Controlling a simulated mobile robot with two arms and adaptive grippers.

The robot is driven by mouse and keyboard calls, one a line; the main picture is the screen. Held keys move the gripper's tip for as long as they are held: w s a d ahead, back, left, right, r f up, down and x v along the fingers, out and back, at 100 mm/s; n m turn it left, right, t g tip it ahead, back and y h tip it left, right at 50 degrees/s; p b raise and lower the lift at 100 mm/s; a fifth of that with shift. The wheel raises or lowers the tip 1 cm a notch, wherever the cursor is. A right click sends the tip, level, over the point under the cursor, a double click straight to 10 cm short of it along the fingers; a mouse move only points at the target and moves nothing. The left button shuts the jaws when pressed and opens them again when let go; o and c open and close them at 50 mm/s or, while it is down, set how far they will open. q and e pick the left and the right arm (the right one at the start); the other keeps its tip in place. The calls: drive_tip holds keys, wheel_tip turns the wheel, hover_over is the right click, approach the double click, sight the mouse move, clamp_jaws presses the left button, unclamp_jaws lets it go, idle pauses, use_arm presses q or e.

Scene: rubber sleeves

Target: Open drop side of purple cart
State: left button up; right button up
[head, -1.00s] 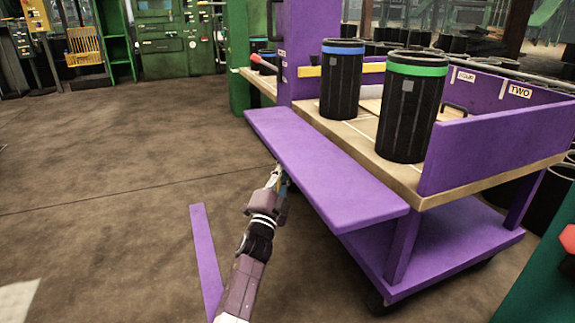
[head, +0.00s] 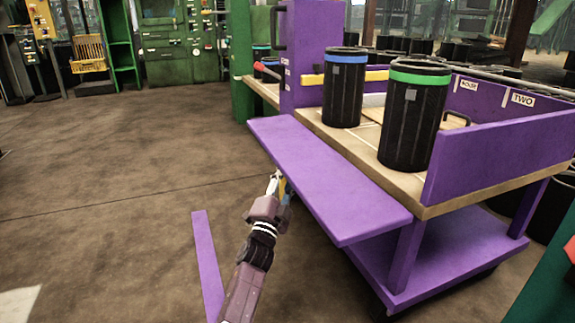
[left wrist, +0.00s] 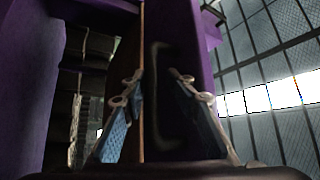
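The purple cart has a wooden deck (head: 300,118). Its drop side (head: 320,180), a long purple panel, lies folded out roughly level along the left edge of the deck. My left gripper (head: 277,182) is just outside and below the panel's outer edge. In the left wrist view a dark handle (left wrist: 157,95) on a purple panel shows between the two separated fingers of the left gripper (left wrist: 160,105). The gripper looks open, and I see no finger pressed on the handle. My right gripper is not in view.
Two black cylinders stand on the deck, one with a blue band (head: 344,92) and one with a green band (head: 410,120). A purple end wall (head: 495,150) closes the near end. A lower purple shelf (head: 430,265) sits beneath.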

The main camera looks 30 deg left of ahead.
sight(281, 170)
use_arm(q)
wheel_tip(281, 170, up, 10)
drive_tip(key=shift+f, duration=0.1)
drive_tip(key=shift+s+d, duration=0.1)
idle(0.3)
drive_tip(key=shift+s+d+f, duration=0.3)
drive_tip(key=shift+s+f, duration=0.3)
drive_tip(key=shift+s, duration=0.2)
drive_tip(key=shift+s+d+f, duration=0.25)
drive_tip(key=shift+s+f, duration=0.35)
drive_tip(key=shift+s, duration=0.15)
drive_tip(key=shift+f+b+v, duration=0.2)
drive_tip(key=shift+b+v, duration=0.2)
drive_tip(key=shift+v, duration=2.05)
drive_tip(key=shift+w+d, duration=0.1)
